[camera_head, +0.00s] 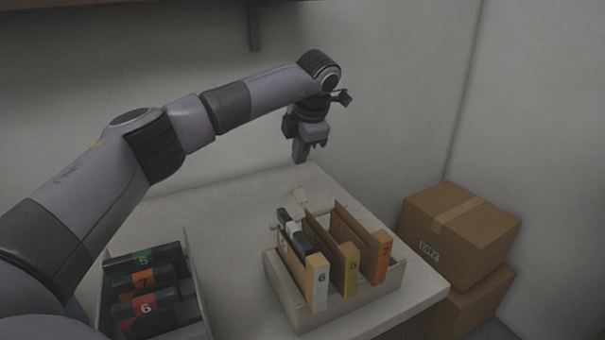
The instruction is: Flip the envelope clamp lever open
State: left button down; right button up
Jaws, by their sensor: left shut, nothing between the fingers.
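My left arm reaches in from the left. Its gripper (301,157) points down above the back of the table, shut and empty, apart from everything below it. A light-coloured tray (300,318) on the table's right part holds several upright envelope-like folders, with end labels such as a white 6 (321,279), a yellow one (351,263) and an orange 7 (384,250). My right gripper is out of view.
A grey bin (192,270) at the front left holds dark items labelled 5, 7 and 6. Two cardboard boxes (460,232) are stacked right of the table. Walls stand behind and at right. The table (225,222) is clear between bin and tray.

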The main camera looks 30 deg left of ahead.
pick_arm(q)
jog(key=shift+w+a+r, duration=0.25)
jog(key=shift+a+r, duration=0.15)
jog(key=shift+r, duration=0.4)
jog(key=shift+w+a+r, duration=0.2)
jog(key=shift+a+r, duration=0.15)
jog(key=shift+r, duration=0.45)
jog(key=shift+w+a+r, duration=0.25)
jog(key=shift+a+r, duration=0.15)
jog(key=shift+r, duration=0.4)
